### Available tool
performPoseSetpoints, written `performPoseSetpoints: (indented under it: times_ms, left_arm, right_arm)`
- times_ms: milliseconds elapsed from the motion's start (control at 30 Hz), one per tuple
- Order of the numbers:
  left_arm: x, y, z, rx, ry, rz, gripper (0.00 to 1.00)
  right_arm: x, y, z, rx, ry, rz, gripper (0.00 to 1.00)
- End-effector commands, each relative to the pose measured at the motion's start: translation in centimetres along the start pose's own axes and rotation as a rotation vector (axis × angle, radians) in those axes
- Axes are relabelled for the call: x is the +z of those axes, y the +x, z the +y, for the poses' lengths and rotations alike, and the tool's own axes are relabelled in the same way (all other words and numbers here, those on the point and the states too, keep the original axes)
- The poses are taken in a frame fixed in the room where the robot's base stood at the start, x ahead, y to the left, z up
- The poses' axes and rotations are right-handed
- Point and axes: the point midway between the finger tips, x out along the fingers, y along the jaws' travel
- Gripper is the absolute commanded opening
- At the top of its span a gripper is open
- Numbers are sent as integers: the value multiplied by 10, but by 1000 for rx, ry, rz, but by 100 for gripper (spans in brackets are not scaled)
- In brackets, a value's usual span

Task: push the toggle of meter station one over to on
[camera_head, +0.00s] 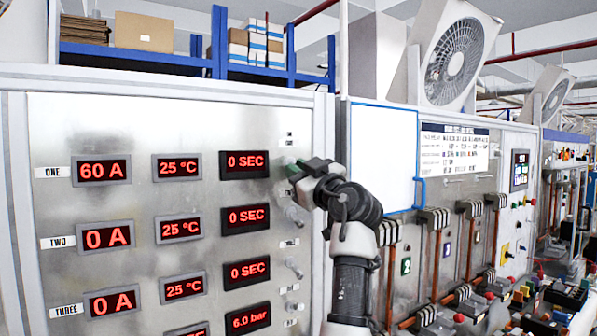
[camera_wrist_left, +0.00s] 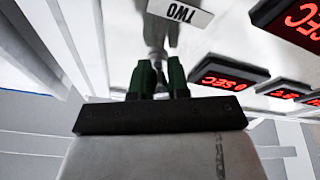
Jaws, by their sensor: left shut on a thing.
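Meter station one is the top row of the panel, with its ONE label (camera_head: 52,172) and displays reading 60 A (camera_head: 103,170), 25 °C and 0 SEC (camera_head: 245,165). My left gripper (camera_head: 297,170) is at the right end of this row, shut on the toggle. The toggle is hidden by the gripper in the head view. In the left wrist view, the metal toggle (camera_wrist_left: 156,40) shows just beyond and between the green fingertips (camera_wrist_left: 158,78). My right gripper is not in view.
Another toggle (camera_head: 295,215) stands below my gripper, with a third (camera_head: 293,267) under that. Rows two and three show 0 A. A blue-framed white board (camera_head: 382,155) is right of the panel. Copper bars and breakers line the wall farther right.

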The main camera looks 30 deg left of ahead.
Motion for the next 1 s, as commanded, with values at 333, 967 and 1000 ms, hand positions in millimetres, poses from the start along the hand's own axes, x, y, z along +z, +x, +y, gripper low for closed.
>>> performPoseSetpoints:
  times_ms: [333, 967, 1000]
  left_arm:
    - [-16, 2, 7, -94, 8, -230, 0]
    - [-27, 9, 10, -281, 32, -673, 0]
    - [-27, 9, 11, -289, 34, -690, 0]
  right_arm:
    - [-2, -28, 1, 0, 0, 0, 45]
    - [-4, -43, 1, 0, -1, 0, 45]
    - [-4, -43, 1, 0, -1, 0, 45]
